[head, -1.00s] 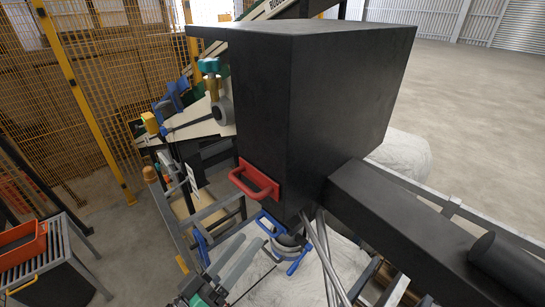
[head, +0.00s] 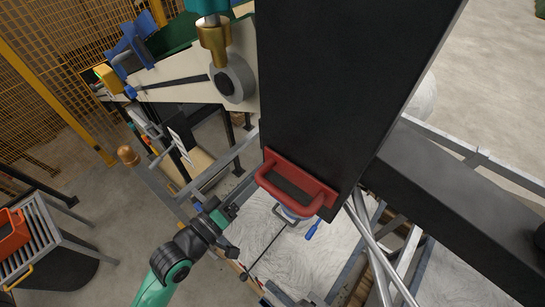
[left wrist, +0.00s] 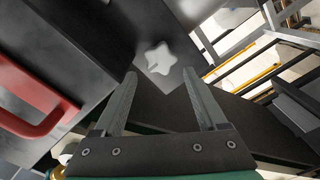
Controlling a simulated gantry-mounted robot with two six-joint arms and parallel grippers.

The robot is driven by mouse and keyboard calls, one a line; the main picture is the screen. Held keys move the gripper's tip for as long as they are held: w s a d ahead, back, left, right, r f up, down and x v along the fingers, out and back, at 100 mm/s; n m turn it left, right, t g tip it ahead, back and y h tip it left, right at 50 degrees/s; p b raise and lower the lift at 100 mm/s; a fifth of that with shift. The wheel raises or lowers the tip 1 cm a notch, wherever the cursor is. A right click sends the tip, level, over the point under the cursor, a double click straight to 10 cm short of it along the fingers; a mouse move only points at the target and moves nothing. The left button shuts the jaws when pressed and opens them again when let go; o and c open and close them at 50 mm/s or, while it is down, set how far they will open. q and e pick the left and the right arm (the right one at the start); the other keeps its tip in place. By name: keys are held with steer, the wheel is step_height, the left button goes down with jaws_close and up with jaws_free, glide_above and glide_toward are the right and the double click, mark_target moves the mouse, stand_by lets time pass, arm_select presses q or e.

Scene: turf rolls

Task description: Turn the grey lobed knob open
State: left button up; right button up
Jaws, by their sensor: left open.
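The grey lobed knob (left wrist: 160,57) shows in the left wrist view as a pale star shape on a dark grey plate. I cannot make it out in the head view. My left gripper (left wrist: 159,74) is open, its two fingers pointing toward the knob with the knob beyond and between the fingertips. Nothing is between the fingers. In the head view my left gripper (head: 230,212) is low and left of the black housing. My right gripper is not in view.
A large black housing (head: 345,90) fills the centre, with a red handle (head: 292,200) low on its face. The red handle also shows in the left wrist view (left wrist: 50,128). Metal rails (head: 205,175) run below. A slatted stand (head: 45,235) is at far left.

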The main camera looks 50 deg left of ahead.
arm_select(q)
steer(key=w, duration=0.2)
steer(key=w+a, duration=0.1)
steer(key=w, duration=0.2)
steer(key=w+p, duration=0.1)
steer(key=w, duration=0.1)
steer(key=shift+w+a, duration=0.15)
steer(key=shift+w, duration=0.2)
steer(key=c, duration=1.1)
steer(key=m, duration=0.4)
steer(key=shift+r+m, duration=0.1)
steer(key=shift+m, duration=0.2)
steer(key=m, duration=0.4)
steer(key=shift+m, duration=0.3)
steer(key=m, duration=0.4)
steer(key=shift+d+m, duration=0.2)
steer(key=shift+m, duration=0.1)
steer(key=shift+d+m+b, duration=0.1)
steer(key=shift+m+b, duration=0.3)
steer(key=shift+m, duration=1.7)
